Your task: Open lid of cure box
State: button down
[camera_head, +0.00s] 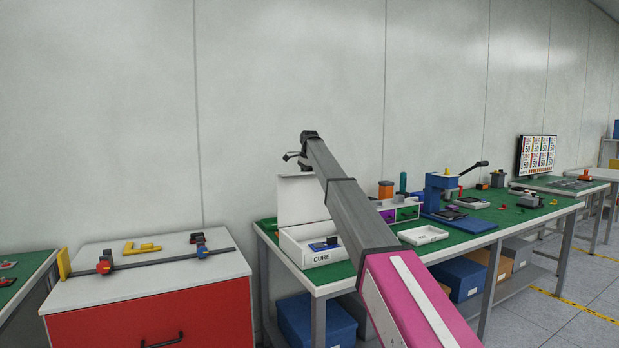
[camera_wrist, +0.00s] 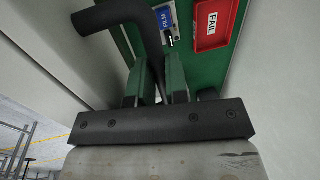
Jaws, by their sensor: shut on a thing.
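The white cure box (camera_head: 308,252), marked CURE, stands on the green-topped bench with a blue item (camera_head: 325,245) inside. Its white lid (camera_head: 302,199) stands raised, roughly upright, at the back of the box. My arm crosses in front of the lid's right side. My gripper (camera_head: 291,156) is at the lid's upper edge, small and partly hidden in the head view. In the wrist view my gripper's green fingers (camera_wrist: 159,82) are shut on a black bent handle (camera_wrist: 112,14). The handle's join to the lid is hard to make out.
A red FAIL tray (camera_wrist: 213,24) lies on the green surface in the wrist view. A red cabinet (camera_head: 150,312) stands left. The wall is close behind.

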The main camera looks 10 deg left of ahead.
jog(key=shift+w+a+f, duration=0.1)
jog(key=shift+w+a, duration=0.3)
jog(key=shift+w, duration=0.1)
jog(key=c, duration=1.1)
grip_release()
jog(key=shift+d, duration=0.1)
jog(key=r, duration=0.3)
jog(key=s+r, duration=0.1)
jog(key=r, duration=0.3)
jog(key=d+r, duration=0.1)
jog(key=r, duration=0.2)
jog(key=shift+s+r, duration=0.35)
jog(key=shift+s, duration=0.05)
